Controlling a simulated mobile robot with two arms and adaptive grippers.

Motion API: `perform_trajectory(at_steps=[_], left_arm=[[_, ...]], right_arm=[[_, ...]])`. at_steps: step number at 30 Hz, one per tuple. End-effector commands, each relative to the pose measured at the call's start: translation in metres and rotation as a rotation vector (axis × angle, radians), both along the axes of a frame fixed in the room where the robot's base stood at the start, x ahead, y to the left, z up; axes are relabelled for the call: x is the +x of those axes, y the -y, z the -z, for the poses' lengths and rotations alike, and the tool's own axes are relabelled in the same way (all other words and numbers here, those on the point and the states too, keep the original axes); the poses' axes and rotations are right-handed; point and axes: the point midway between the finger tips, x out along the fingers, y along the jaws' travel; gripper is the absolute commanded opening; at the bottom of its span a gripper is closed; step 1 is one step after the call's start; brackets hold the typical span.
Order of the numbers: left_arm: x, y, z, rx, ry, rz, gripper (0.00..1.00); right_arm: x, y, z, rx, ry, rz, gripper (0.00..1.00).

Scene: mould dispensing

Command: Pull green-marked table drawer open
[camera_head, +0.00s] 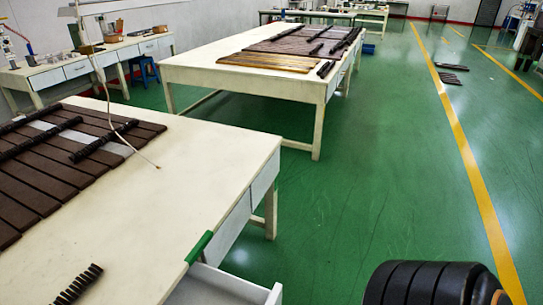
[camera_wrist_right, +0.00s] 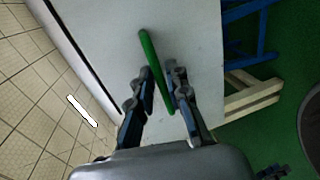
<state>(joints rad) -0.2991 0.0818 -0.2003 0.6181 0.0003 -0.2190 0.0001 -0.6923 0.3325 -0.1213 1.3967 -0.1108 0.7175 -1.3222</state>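The near table (camera_head: 195,165) has a cream top with a green marker strip (camera_head: 200,247) on its right edge. Below the strip, a white drawer (camera_head: 274,296) projects from the table's side, its interior partly visible, so it stands at least partly open. In the right wrist view, a green bar (camera_wrist_right: 152,62) lies against a pale flat surface (camera_wrist_right: 190,30). My right gripper (camera_wrist_right: 164,72) is open, with one finger on each side of the bar; contact cannot be told. My left gripper is not in view.
Dark mould strips (camera_head: 70,165) cover the near table's left part, with a thin cable over its top. A second table (camera_head: 200,75) stands behind. In the wrist view, a blue stool (camera_wrist_right: 250,35) stands at the right.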

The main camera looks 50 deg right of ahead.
Motion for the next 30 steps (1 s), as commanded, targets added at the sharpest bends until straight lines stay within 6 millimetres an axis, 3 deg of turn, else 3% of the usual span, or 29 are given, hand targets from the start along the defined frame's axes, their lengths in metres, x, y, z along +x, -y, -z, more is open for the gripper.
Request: perform_trajectory(at_steps=[9,15,21,30], left_arm=[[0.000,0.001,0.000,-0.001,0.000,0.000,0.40],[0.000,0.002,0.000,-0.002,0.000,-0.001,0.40],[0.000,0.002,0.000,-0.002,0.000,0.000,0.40],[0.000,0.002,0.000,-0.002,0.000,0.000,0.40]], right_arm=[[-0.062,0.022,-0.013,-0.001,-0.005,0.000,0.16],[-0.091,0.033,-0.020,-0.001,-0.002,0.000,0.16],[-0.102,0.037,-0.023,0.000,0.001,0.000,0.16],[-0.102,0.037,-0.023,0.000,0.001,0.001,0.16]])
